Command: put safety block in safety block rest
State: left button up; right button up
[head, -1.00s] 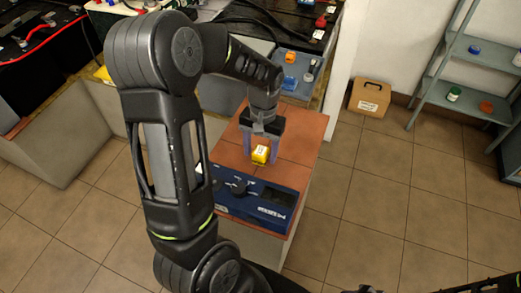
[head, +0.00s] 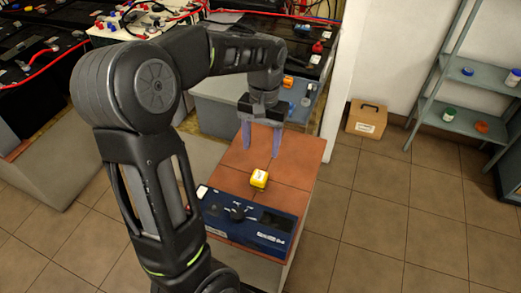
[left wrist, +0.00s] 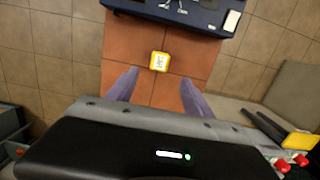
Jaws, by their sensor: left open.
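A yellow block (head: 259,179) with a white label on top sits on the reddish tiled top of a stand, just behind a dark blue device; I take it to be the safety block. It also shows in the left wrist view (left wrist: 160,61), ahead of and between the fingertips. My left gripper (head: 262,155) is open and empty above the stand, behind the block and apart from it. Its two purple fingers also show in the left wrist view (left wrist: 156,85). My right gripper is not in view. I cannot pick out the safety block rest for certain.
The dark blue device (head: 245,222) with knobs fills the front of the stand top (head: 300,155). Batteries and red cables (head: 300,40) lie behind. A cardboard box (head: 367,118) stands by the wall, and a grey shelf (head: 452,112) is at right. The floor at right is clear.

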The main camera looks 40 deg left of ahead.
pick_arm(q)
jog(key=shift+o, duration=0.4)
jog(key=n+y+b, duration=0.5)
jog(key=n+b, duration=0.1)
jog(key=n, duration=1.2)
send_over(259, 180)
jog(key=w+d, duration=0.2)
notch_tip(259, 180, down, 6)
jog(key=shift+w+r, duration=0.1)
